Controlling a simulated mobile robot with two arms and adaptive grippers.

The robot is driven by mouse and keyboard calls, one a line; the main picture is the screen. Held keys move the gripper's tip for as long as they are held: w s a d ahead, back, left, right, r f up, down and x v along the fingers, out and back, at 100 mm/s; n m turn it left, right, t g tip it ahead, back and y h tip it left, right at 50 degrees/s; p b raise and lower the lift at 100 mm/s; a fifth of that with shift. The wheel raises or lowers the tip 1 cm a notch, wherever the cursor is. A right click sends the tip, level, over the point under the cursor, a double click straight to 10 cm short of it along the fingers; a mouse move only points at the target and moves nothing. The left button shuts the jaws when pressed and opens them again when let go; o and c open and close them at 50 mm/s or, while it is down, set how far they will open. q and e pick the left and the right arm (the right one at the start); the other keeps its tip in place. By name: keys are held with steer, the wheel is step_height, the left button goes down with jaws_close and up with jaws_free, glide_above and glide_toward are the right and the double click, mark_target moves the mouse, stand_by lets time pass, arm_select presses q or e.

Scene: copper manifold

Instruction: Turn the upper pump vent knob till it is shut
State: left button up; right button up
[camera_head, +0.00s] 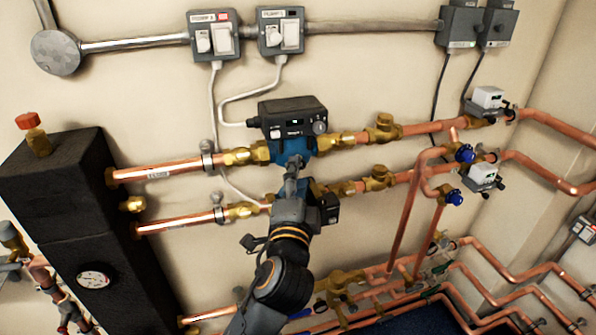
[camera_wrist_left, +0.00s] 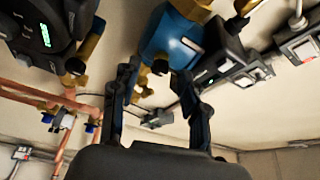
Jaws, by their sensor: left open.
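The upper pump has a dark control head (camera_head: 293,115) with a small green light and a blue body (camera_head: 296,149) on the upper copper line. My left gripper (camera_head: 292,160) is at the lower front of that blue body. In the left wrist view, my left gripper (camera_wrist_left: 158,69) is open, with one finger on each side of a small dark round knob (camera_wrist_left: 160,67) at the blue body (camera_wrist_left: 172,40). This looks like the vent knob. I cannot tell whether either finger touches it. In the head view the gripper hides the knob. My right gripper is not in view.
The lower pump (camera_head: 329,205) sits just below, partly hidden by my left arm. A black box with a gauge (camera_head: 94,280) stands at the left. Copper pipes and blue-handled valves (camera_head: 465,154) are at the right. Grey switch boxes (camera_head: 281,30) and hanging cables are above.

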arm_select(q)
steer(key=s, duration=0.9)
steer(key=shift+s+a+f, duration=0.35)
steer(key=shift+s+f, duration=0.05)
steer(key=w+f+g, duration=0.2)
steer(key=f+g, duration=0.1)
steer(key=f, duration=0.9)
steer(key=w+f+g, duration=0.2)
steer(key=f, duration=1)
steer(key=s+a+f+n+g, duration=0.2)
steer(key=s+a+f+g, duration=0.15)
steer(key=f, duration=0.85)
steer(key=s+a+f+n+g, duration=0.2)
steer(key=s+f, duration=0.2)
steer(key=f, duration=0.7)
steer(key=s+a+f+n+g, duration=0.2)
steer(key=s+a+f, duration=0.2)
steer(key=s+f, duration=0.45)
steer(key=s+a+f+n+g, duration=0.2)
steer(key=s+a+f, duration=0.3)
steer(key=s+f, duration=0.35)
steer(key=s+a+f+n+g, duration=0.1)
steer(key=s+a+f+n, duration=0.2)
steer(key=s, duration=0.7)
steer(key=s+a+f+n+g+y, duration=0.1)
steer(key=s+a+f, duration=0.3)
steer(key=s, duration=0.6)
steer(key=shift+a+f+n+g, duration=0.2)
steer(key=shift+f+n+g, duration=0.2)
steer(key=shift+n+g, duration=0.45)
